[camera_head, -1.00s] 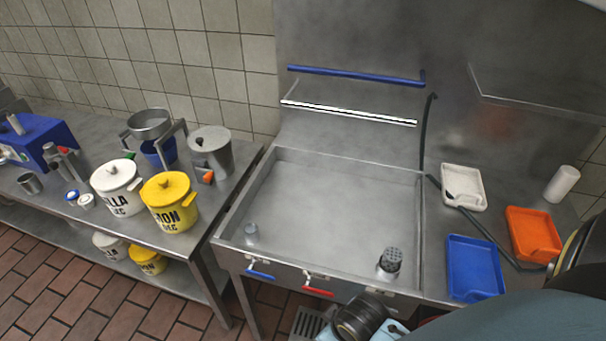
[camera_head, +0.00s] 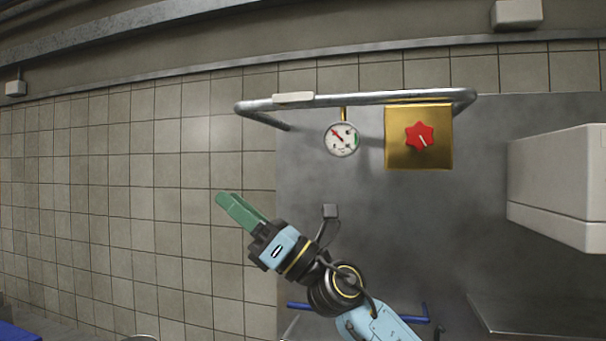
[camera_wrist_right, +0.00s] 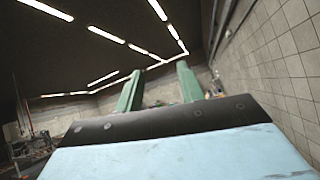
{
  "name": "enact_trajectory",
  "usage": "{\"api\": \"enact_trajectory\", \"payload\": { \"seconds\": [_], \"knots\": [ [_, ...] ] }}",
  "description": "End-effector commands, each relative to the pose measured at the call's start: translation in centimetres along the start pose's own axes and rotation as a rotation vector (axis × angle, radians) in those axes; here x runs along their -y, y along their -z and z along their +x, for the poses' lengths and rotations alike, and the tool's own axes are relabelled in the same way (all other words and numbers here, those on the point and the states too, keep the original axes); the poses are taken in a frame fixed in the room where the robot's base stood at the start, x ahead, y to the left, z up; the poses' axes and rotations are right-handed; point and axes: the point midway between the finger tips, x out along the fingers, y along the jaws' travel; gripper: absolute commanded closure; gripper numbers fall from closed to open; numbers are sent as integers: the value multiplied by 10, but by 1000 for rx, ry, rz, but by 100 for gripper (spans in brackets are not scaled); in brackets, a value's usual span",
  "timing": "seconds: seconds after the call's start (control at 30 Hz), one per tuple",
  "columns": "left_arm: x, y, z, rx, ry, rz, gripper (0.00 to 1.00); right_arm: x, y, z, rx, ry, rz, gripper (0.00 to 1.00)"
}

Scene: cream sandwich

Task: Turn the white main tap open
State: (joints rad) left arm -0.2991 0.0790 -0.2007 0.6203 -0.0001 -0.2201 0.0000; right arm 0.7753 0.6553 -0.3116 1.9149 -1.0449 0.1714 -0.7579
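A white bar-shaped piece (camera_head: 293,98), which looks like the white main tap's handle, lies along the grey pipe (camera_head: 370,98) high on the wall in the head view. My right gripper (camera_head: 230,206) is below and left of it in that view, apart from it, with green fingers pointing up-left. In the right wrist view the right gripper (camera_wrist_right: 158,88) has its two fingers apart with nothing between them. The tap does not show clearly in the wrist view. My left gripper is not in view.
A round gauge (camera_head: 341,139) hangs below the pipe. A brass box (camera_head: 404,156) with a red knob (camera_head: 420,137) is right of it. A large pale box (camera_head: 560,185) is on the right.

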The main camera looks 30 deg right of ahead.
Motion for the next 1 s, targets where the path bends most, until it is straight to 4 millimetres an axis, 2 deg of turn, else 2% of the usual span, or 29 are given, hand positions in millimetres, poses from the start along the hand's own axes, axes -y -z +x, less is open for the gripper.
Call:
{"api": "enact_trajectory", "payload": {
  "seconds": [0.03,0.1,0.27,0.4,0.5,0.6,0.7,0.8,1.0],
  "knots": [
    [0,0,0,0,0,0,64,-12,-24,15,-54,-74,-190,62],
    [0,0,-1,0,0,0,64,-23,-45,26,-142,-154,-443,62],
    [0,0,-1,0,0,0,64,-24,-102,35,-366,-244,-1001,62],
    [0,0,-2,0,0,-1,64,-9,-167,22,-585,-217,-1401,62],
    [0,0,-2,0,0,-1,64,1,-213,4,-731,-161,-1595,62],
    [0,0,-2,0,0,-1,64,8,-249,-14,-846,-106,-1709,62],
    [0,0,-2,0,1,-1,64,11,-271,-26,-918,-67,-1767,62],
    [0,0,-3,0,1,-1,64,13,-279,-30,-951,-51,-1787,62],
    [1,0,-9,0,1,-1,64,28,-267,-13,-958,-54,-1787,62]
  ]
}}
